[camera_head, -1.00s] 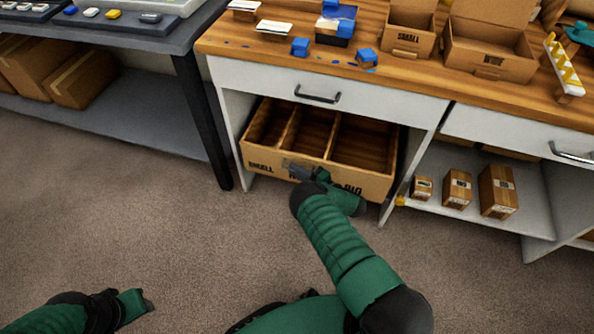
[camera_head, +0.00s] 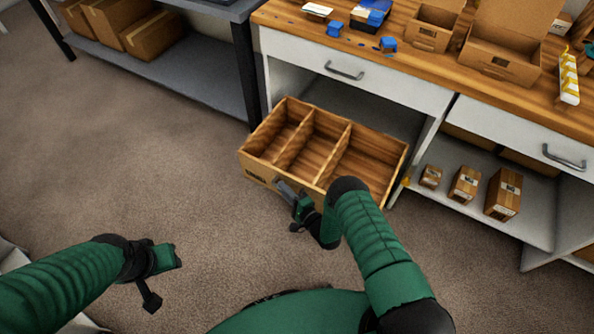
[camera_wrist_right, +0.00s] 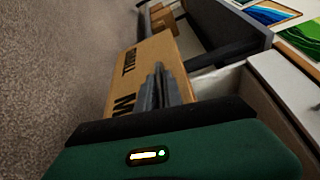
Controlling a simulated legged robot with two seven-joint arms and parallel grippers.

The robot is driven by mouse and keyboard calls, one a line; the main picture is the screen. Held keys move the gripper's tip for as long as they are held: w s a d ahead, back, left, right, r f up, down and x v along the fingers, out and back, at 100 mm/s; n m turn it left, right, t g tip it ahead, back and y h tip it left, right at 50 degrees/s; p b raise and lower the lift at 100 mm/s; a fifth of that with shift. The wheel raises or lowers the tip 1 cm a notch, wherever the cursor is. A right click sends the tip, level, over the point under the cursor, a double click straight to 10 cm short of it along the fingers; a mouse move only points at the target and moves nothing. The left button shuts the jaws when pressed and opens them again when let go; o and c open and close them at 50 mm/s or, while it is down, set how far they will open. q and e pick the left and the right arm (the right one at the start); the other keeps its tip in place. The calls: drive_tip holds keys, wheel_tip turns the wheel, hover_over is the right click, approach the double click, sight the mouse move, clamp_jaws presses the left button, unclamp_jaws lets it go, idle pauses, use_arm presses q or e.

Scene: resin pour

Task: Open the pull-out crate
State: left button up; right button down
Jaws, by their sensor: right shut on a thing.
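The pull-out crate (camera_head: 262,172) is a brown box with three compartments, all empty as far as I see. It juts well out from the open bay under the workbench drawer, slightly turned. My right gripper (camera_head: 282,188) is at the middle of its front panel, shut on that panel. In the right wrist view the grey fingers (camera_wrist_right: 160,90) lie against the crate's printed front (camera_wrist_right: 140,75). My left gripper (camera_head: 172,256) hangs over the carpet at the lower left, apart from everything. Its fingers are too unclear to tell whether it is open.
The wooden workbench (camera_head: 290,20) has a closed white drawer (camera_head: 350,70) above the crate. Small boxes (camera_head: 465,185) stand on the shelf at right. A grey side table (camera_head: 215,70) with cartons below stands at left. The carpet in front is clear.

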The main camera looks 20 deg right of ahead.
drive_tip(key=s+a, duration=0.1)
drive_tip(key=a, duration=0.1)
drive_tip(key=s+a+p, duration=0.1)
drive_tip(key=s+a, duration=0.1)
drive_tip(key=shift+s+f, duration=0.15)
drive_tip(key=shift+s, duration=0.1)
drive_tip(key=c, duration=1.5)
unclamp_jaws()
drive_tip(key=shift+d, duration=0.1)
